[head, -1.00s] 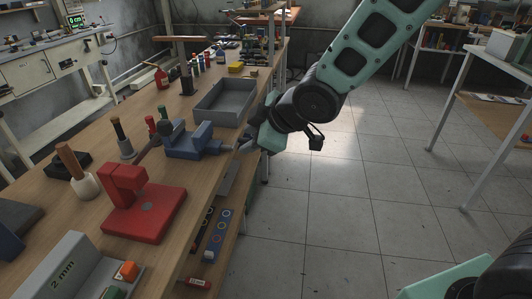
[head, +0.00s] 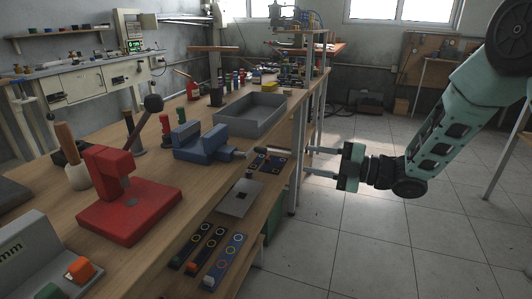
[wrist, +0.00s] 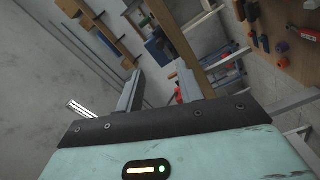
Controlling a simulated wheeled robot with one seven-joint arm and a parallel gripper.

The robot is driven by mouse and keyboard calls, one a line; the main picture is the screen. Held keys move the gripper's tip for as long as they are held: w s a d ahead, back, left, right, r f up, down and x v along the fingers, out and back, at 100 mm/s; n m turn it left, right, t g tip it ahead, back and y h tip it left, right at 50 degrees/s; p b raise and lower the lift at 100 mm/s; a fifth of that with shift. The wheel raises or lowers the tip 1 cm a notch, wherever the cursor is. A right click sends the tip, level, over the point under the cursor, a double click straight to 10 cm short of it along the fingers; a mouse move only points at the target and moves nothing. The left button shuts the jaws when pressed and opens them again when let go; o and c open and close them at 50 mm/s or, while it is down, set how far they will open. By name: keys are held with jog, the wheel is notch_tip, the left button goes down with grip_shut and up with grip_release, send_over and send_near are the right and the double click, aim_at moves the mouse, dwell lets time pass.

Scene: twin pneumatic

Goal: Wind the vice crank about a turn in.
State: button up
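The blue vice (head: 200,146) sits on the bench near its right edge. Its crank (head: 262,151) sticks out to the right, past the bench edge, with a pale bar at its end. My gripper (head: 308,162) is right of the crank, apart from it, with its fingers pointing left towards it. The two fingers are spread with nothing between them. In the wrist view my gripper (wrist: 159,68) is also open. A bluish shape shows beyond the fingertips there, too small to identify.
A grey tray (head: 250,118) stands behind the vice. A red press-like block (head: 128,205) and a black-knobbed lever stand to the left.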

aim_at(263, 151)
jog(key=x, duration=1.3)
jog(key=shift+w+a, duration=0.1)
jog(key=shift+a, duration=0.25)
grip_shut()
